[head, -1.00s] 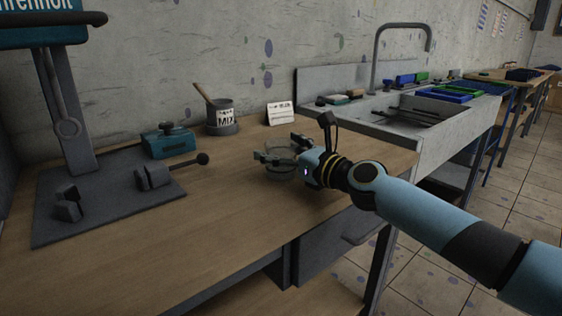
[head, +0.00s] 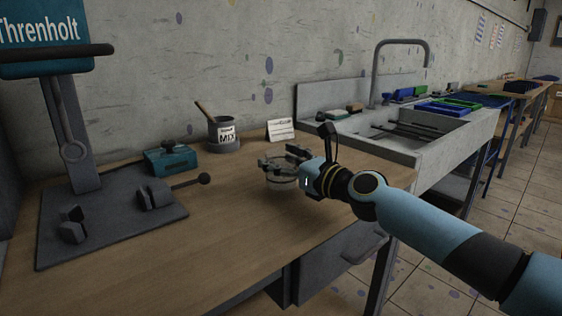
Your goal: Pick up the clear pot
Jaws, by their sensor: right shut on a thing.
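The clear pot (head: 283,184) is a small, see-through round vessel at the right part of the wooden bench. My right gripper (head: 284,166) reaches in from the right and is shut on the pot, with its dark fingers around the pot's upper part. The pot looks upright. Whether its bottom touches the bench or hangs just above it is hard to tell. My left gripper is not in view.
A grey MIX can (head: 224,136) with a stick and a white card (head: 282,130) stand behind. A teal box (head: 170,160) and a press (head: 75,150) on a dark plate are at left. A sink (head: 400,150) is at right. The bench's front is clear.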

